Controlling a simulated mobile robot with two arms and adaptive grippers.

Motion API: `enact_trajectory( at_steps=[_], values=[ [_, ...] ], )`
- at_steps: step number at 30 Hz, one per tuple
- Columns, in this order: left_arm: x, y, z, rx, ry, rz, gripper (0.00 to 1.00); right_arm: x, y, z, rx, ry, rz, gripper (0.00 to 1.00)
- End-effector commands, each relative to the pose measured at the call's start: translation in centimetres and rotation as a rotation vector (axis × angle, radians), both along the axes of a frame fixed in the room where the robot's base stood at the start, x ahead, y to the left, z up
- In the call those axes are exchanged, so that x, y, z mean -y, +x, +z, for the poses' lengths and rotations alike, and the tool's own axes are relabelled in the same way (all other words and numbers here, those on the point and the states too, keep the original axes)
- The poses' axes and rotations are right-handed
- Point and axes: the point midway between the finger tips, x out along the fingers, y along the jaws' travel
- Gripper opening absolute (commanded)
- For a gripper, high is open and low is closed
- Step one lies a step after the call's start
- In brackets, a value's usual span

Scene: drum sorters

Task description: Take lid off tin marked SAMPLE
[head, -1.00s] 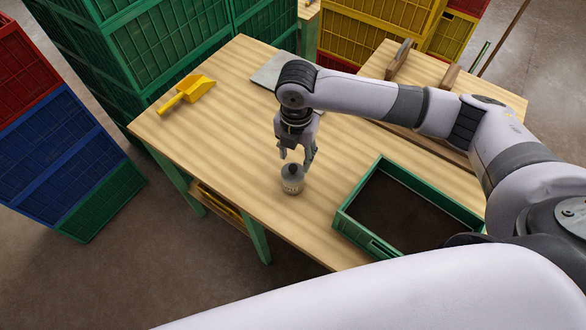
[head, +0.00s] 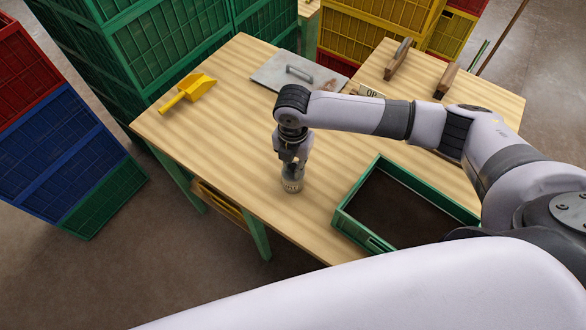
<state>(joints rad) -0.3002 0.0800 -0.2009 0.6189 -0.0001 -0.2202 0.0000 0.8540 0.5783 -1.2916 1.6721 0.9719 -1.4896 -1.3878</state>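The tin (head: 292,186) is a small pale round container standing upright on the wooden table, near its front edge. Some dark marking shows on its side, too small to read. Its top and lid are hidden by my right gripper (head: 293,172). The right gripper points straight down, its fingers low at the top of the tin. Whether the fingers are pressed on the lid or still apart from it I cannot tell. My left gripper is out of view.
A green crate with a dark inside (head: 350,230) stands right of the tin. A yellow scoop (head: 189,92) lies at the left. A grey metal plate with a handle (head: 280,79) and wooden blocks (head: 446,80) are at the back.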

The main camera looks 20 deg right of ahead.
Motion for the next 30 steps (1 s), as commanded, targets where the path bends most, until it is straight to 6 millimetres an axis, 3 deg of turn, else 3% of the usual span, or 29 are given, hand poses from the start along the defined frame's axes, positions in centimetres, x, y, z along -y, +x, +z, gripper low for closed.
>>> enact_trajectory(
  at_steps=[7,20,26,30],
  values=[
    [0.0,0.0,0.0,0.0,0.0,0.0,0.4,0.0,0.0,0.0,0.0,0.0,0.0,0.0],
    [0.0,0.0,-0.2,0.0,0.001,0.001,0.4,0.0,0.0,1.0,0.001,0.001,0.0,0.0],
    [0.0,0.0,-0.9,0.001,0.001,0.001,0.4,0.0,0.2,4.3,0.005,0.002,0.001,0.0],
    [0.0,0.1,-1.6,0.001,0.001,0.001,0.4,0.0,0.2,8.3,0.008,0.003,0.002,0.0]
  ],
)
